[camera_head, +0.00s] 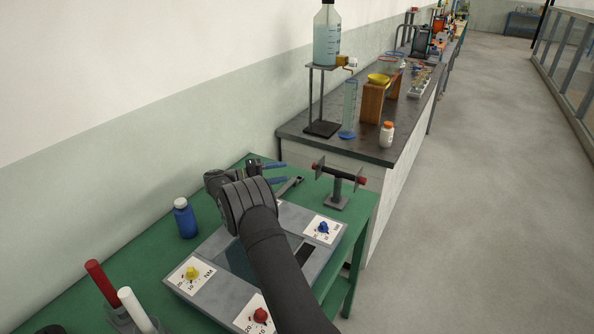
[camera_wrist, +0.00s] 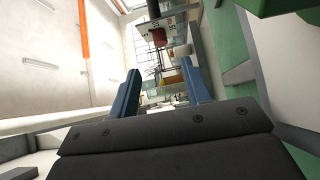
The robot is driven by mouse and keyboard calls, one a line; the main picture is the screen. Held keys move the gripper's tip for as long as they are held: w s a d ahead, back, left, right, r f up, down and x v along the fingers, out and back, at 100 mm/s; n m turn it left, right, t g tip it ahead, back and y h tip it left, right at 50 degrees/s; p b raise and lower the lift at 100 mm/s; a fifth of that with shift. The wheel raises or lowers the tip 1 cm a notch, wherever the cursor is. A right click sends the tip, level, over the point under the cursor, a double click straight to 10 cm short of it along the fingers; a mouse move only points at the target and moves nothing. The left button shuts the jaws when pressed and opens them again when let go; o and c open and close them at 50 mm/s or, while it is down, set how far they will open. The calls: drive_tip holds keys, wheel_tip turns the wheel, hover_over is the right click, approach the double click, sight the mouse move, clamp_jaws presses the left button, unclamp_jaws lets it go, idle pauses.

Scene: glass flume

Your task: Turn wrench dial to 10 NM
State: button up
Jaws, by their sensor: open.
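A grey panel (camera_head: 215,247) lies on the green bench and carries several white dial plates. A yellow dial (camera_head: 192,272) is at its left, a red dial (camera_head: 260,315) at its front and a blue dial (camera_head: 323,228) at its right. My gripper (camera_head: 280,173) is open and empty beyond the panel's far edge, apart from the dials. My arm crosses over the panel and hides its middle. In the wrist view the blue fingers (camera_wrist: 160,68) are spread, with no dial between them.
A stand with a red-ended crossbar (camera_head: 339,180) is right of my gripper. A blue bottle (camera_head: 185,218) stands left of the panel. A holder with red and white sticks (camera_head: 130,318) is at front left. A dark-topped bench (camera_head: 350,150) with glassware stands beyond.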

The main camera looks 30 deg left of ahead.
drive_tip(key=v, duration=0.7)
drive_tip(key=shift+r, duration=0.15)
wheel_tip(320, 180, up, 7)
drive_tip(key=w+n+g+y, duration=0.2)
drive_tip(key=n+g, duration=0.2)
drive_tip(key=x, duration=1.7)
drive_tip(key=shift+w, duration=0.1)
drive_tip(key=shift+c, duration=0.2)
clamp_jaws()
